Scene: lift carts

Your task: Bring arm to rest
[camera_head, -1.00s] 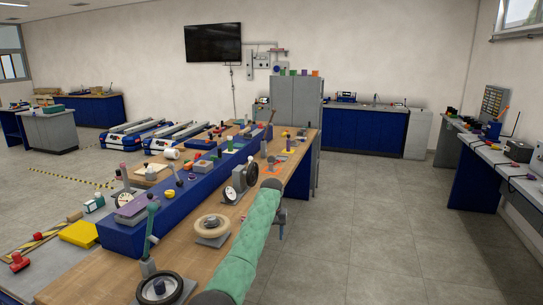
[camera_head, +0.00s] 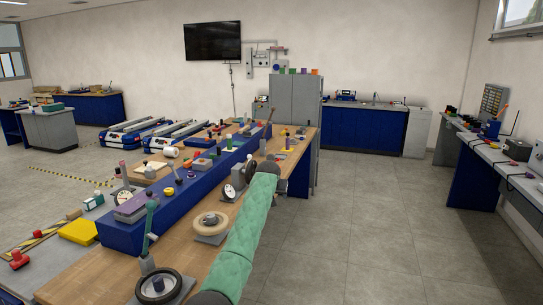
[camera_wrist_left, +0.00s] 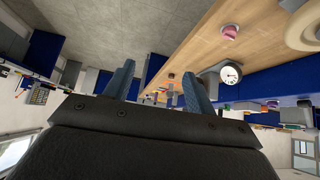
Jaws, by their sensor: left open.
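My left arm (camera_head: 247,230), in a green sleeve, reaches forward over the right edge of the workbench in the head view. Its dark far end (camera_head: 269,168) is above the bench, and the fingers are hidden or too small to make out there. In the left wrist view my left gripper (camera_wrist_left: 159,88) shows two blue-grey fingers spread apart with nothing between them. My right gripper is in neither view.
The wooden workbench (camera_head: 196,258) holds a handwheel (camera_head: 158,286), a wooden ring (camera_head: 210,222), a gauge (camera_head: 229,191) and levers close to the arm. Open floor (camera_head: 375,235) lies to the right. A side bench (camera_head: 492,152) stands at the far right.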

